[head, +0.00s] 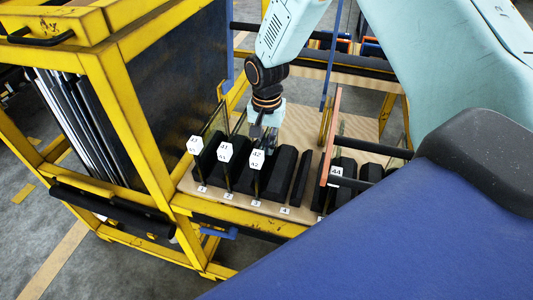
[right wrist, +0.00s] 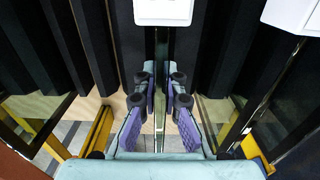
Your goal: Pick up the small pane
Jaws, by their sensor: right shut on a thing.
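The small pane (head: 256,183) stands upright on edge in a slot of the trolley rack, with a white tag reading 42 at its front end. My right gripper (head: 265,130) reaches down onto it from above. In the right wrist view, the gripper's purple-padded fingers (right wrist: 161,104) lie on both sides of the thin pane (right wrist: 161,48) and are shut on it. The white tag (right wrist: 163,12) shows at the top there. Whether the pane's lower edge touches the slot bottom is hidden. My left gripper is out of view.
Two other tagged panes stand close to the left, with white tags (head: 225,152) and (head: 195,145). Black padded dividers (head: 280,172) flank the slots. A pane tagged 44 (head: 336,172) stands to the right. A yellow frame (head: 125,100) with a large dark panel rises at left.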

